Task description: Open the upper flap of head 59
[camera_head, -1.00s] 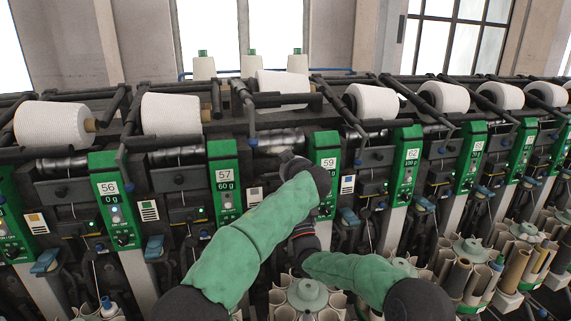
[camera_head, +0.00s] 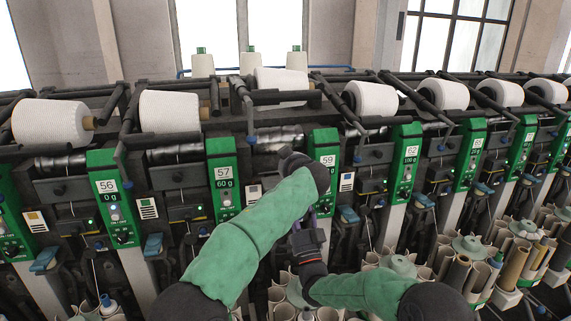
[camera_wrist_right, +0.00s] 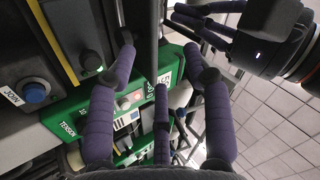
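The green panel of head 59 (camera_head: 325,148) stands mid-view in the head view, its lower part hidden behind my left arm. I cannot make out its upper flap. My left gripper (camera_head: 289,158) is left of the panel, mostly hidden by its wrist. Its purple fingers (camera_wrist_right: 205,22) show at the top right of the right wrist view; their opening is unclear. My right gripper (camera_head: 304,222) is below the panel. In the right wrist view its purple fingers (camera_wrist_right: 158,70) are spread and empty, in front of a green panel marked TENSION (camera_wrist_right: 130,110).
Head 57 (camera_head: 224,180) stands left and head 62 (camera_head: 404,165) right. White yarn packages (camera_head: 370,99) lie along the top among dark bars (camera_head: 343,100). Round magazines of tubes (camera_head: 470,265) stand low at the right. Tiled floor (camera_wrist_right: 275,125) shows clear.

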